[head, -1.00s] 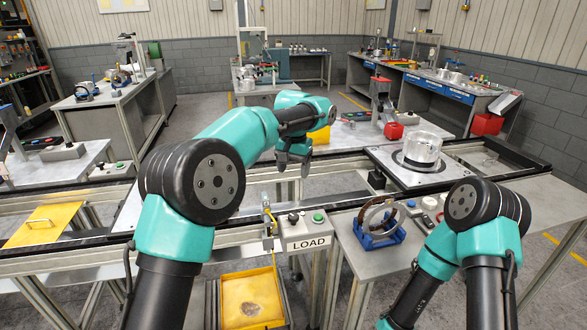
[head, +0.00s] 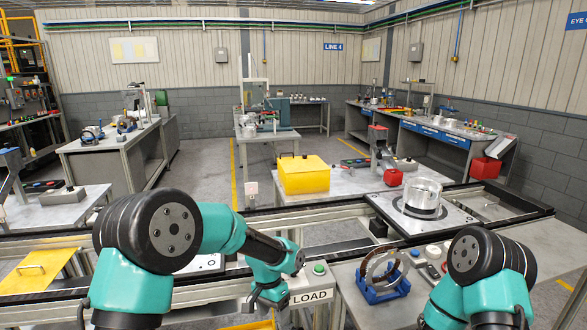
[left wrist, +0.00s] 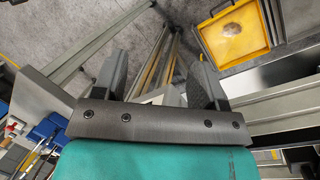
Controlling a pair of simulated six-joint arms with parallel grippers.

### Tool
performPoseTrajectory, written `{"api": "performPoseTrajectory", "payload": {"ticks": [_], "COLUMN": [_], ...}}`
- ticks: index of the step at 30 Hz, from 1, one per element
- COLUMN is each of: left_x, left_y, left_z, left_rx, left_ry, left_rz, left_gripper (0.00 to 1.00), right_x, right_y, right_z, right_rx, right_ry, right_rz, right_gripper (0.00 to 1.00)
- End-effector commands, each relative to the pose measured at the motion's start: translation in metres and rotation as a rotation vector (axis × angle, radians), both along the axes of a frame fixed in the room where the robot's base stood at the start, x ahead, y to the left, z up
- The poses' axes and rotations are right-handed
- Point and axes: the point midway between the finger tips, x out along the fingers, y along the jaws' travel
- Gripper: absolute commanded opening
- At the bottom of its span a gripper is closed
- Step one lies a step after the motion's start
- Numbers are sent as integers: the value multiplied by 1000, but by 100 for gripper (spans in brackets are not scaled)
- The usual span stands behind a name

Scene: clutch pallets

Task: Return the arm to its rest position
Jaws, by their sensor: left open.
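My left gripper (head: 267,298) hangs at the near edge of the conveyor line, just left of the LOAD sign (head: 311,296). In the left wrist view its two dark fingers (left wrist: 162,78) are spread, with nothing held between them. The teal left arm bends at a black joint on the left of the head view. My right arm's teal and black elbow shows at the lower right; its gripper is out of view.
A blue stand with a metal ring (head: 384,277) sits right of the LOAD sign. A silver cylindrical part (head: 422,197) stands on a pallet on the line. A yellow box (head: 303,175) is behind. A yellow tray (left wrist: 266,42) lies below, near the left gripper.

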Motion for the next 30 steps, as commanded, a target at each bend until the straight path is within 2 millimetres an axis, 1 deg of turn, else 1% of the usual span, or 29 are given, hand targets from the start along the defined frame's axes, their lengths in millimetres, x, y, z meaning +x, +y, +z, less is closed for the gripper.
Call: {"api": "performPoseTrajectory", "payload": {"ticks": [1, 3, 5, 6, 8, 9, 11, 12, 14, 15, 19, 21, 24, 27, 30], "left_x": [-11, -22, -33, -42, -55, -65, -80, -91, -109, -121, -163, -184, -206, -219, -222], "left_y": [14, 29, 42, 51, 64, 72, 85, 93, 105, 113, 137, 149, 161, 167, 169], "left_z": [-26, -56, -81, -96, -117, -131, -149, -161, -176, -186, -210, -218, -225, -227, -228], "left_rx": [-15, -42, -62, -75, -93, -103, -118, -126, -136, -142, -151, -152, -151, -148, -148], "left_ry": [12, 9, 5, 2, -4, -7, -16, -21, -28, -34, -55, -68, -87, -100, -105], "left_rz": [37, 97, 152, 190, 246, 284, 343, 385, 445, 484, 617, 681, 752, 792, 805], "left_gripper": [66, 66, 66, 66, 66, 66, 66, 66, 66, 66, 66, 66, 66, 66, 66], "right_x": [0, 0, 0, 0, 0, 0, 0, 0, 0, 0, 0, 0, 0, 0, 0], "right_y": [0, 0, 0, 0, 0, 0, 0, 0, 0, 0, 0, 0, 0, 0, 0], "right_z": [0, 0, 0, 0, 0, 0, 0, 0, 0, 0, 0, 0, 0, 0, 0], "right_rx": [0, 0, 0, 0, 0, 0, 0, 0, 0, 0, 0, 0, 0, 0, 0], "right_ry": [0, 0, 0, 0, 0, 0, 0, 0, 0, 0, 0, 0, 0, 0, 0], "right_rz": [0, 0, 0, 0, 0, 0, 0, 0, 0, 0, 0, 0, 0, 0, 0], "right_gripper": [43, 43, 43, 43, 43, 43, 43, 43, 43, 43, 43, 43, 43, 43, 43]}}
